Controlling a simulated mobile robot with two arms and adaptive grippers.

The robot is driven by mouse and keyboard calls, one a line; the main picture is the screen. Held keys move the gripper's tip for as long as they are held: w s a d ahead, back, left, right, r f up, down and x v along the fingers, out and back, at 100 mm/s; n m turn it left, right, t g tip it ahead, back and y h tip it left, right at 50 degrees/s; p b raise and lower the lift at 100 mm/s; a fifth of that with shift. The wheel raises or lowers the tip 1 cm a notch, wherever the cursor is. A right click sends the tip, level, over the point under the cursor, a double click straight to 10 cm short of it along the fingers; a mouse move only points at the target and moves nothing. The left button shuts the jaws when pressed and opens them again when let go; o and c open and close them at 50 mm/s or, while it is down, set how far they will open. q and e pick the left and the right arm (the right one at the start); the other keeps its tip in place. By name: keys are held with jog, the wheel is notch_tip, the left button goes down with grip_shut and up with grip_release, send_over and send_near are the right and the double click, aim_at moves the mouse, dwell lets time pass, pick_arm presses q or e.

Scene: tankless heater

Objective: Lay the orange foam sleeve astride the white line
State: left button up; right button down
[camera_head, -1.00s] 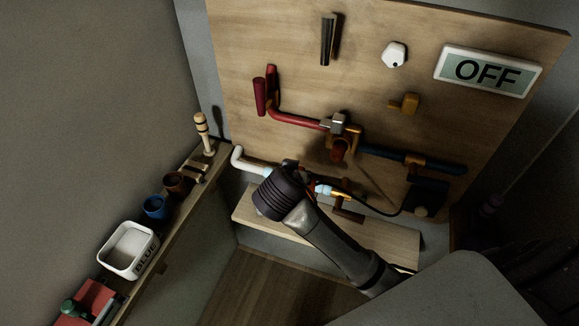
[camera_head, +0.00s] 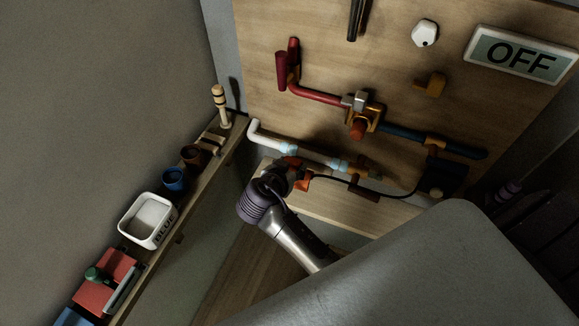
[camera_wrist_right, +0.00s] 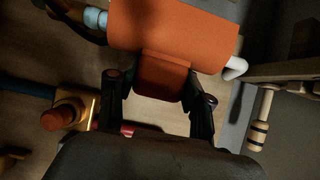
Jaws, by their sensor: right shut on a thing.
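The white line (camera_head: 268,138) runs along the lower part of the board, with pale blue bands and an elbow at its left end. My right gripper (camera_head: 285,176) is just below it in the head view. In the wrist view my right gripper (camera_wrist_right: 162,88) is shut on the tab of the orange foam sleeve (camera_wrist_right: 175,32). The sleeve covers the middle of the line there; the white elbow (camera_wrist_right: 236,68) shows at its right end. In the head view the sleeve (camera_head: 303,183) is mostly hidden. I cannot tell whether it touches the line. My left gripper is out of view.
A red pipe (camera_head: 315,95), brass valve and blue pipe (camera_head: 402,134) lie above the line. A black cable (camera_head: 390,193) hangs just below it. A wooden ledge (camera_head: 340,222) lies underneath. A side shelf at left holds a white bin (camera_head: 146,222) and cups.

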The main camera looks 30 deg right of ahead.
send_over(313, 157)
jog(key=shift+b, duration=0.4)
dwell(0.5)
jog(key=shift+f+b, duration=1.65)
jog(key=shift+f, duration=0.25)
dwell(2.3)
jog(key=shift+c, duration=1.9)
grip_release()
jog(key=shift+a, duration=0.15)
jog(key=v, duration=0.7)
jog(key=shift+r, duration=0.15)
jog(key=shift+s, duration=0.1)
